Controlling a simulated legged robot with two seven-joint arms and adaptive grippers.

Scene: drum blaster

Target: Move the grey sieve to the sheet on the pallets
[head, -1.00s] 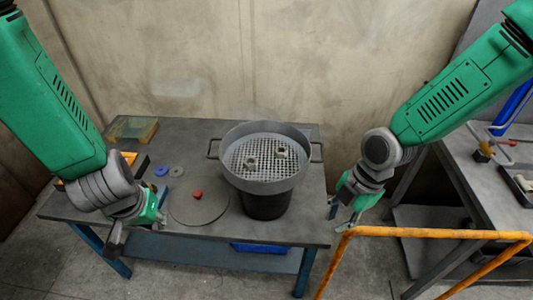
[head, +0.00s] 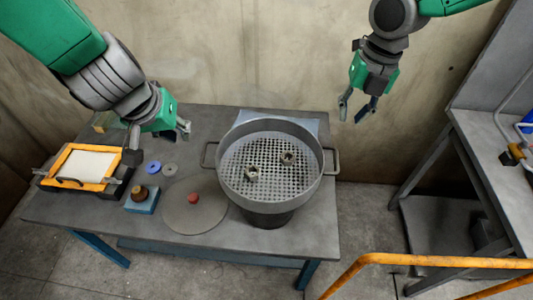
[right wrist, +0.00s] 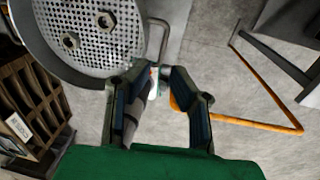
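The grey sieve (head: 264,199) is round, with a perforated bottom and a handle on each side. It sits level on a dark drum (head: 268,219) on the table, with two metal nuts inside. In the right wrist view the sieve (right wrist: 98,45) is at the upper left. My right gripper (head: 355,112) is open and empty, above and right of the right-hand handle, apart from it. Its fingers show in the right wrist view (right wrist: 153,78). My left gripper (head: 162,138) looks open and empty, left of the sieve. I cannot identify the sheet on the pallets.
The table (head: 318,224) also holds an orange-framed tray (head: 88,165), a blue block with a brown knob (head: 141,200), and a round lid (head: 194,212) with a red knob. An orange rail (head: 440,260) stands at front right. A brown slotted wooden structure (right wrist: 30,105) is at left in the wrist view.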

